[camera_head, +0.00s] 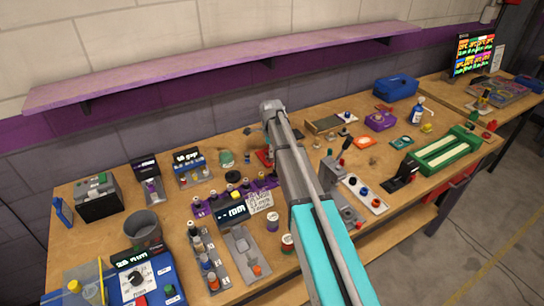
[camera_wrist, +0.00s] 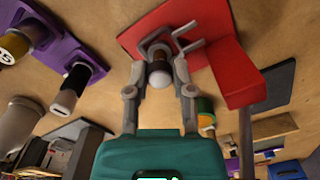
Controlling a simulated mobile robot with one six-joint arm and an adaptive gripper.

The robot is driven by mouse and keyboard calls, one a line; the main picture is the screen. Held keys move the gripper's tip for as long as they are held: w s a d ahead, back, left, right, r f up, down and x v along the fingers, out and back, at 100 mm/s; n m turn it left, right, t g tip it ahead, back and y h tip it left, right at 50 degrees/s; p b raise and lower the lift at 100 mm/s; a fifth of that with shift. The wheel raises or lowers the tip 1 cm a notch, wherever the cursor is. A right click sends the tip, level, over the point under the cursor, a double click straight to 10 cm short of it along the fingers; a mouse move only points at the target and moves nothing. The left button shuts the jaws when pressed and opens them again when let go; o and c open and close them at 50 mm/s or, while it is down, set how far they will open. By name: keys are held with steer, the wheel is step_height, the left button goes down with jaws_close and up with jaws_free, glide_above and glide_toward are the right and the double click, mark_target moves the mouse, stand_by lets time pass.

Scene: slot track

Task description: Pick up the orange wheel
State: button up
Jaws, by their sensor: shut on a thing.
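In the wrist view my gripper (camera_wrist: 159,66) has both fingers closed in around a small round-ended thing (camera_wrist: 159,80). It has a pale grey end and a darker brownish body. I cannot make out an orange wheel in it. In the head view my arm hides the gripper and what it holds. Another small orange piece (camera_head: 256,270) sits on a grey track plate (camera_head: 240,245) at the front.
A red plate (camera_wrist: 140,38) and a raised red block (camera_wrist: 232,75) with grey prongs stand close around my fingertips. A green-and-orange cylinder (camera_wrist: 205,115) stands to the right. The wooden table (camera_head: 110,220) is crowded; a purple shelf (camera_head: 200,68) runs along the wall behind.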

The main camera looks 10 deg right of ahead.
steer(key=shift+r, duration=0.1)
jaws_close()
step_height(320, 180, up, 2)
steer(key=p, duration=0.2)
steer(key=shift+r+p, duration=0.25)
steer(key=shift+p, duration=0.15)
steer(key=s+a+r+p, duration=0.1)
steer(key=s+r+p, duration=0.9)
steer(key=s, duration=0.4)
steer(key=shift+a+r, duration=0.15)
steer(key=shift+a, duration=0.1)
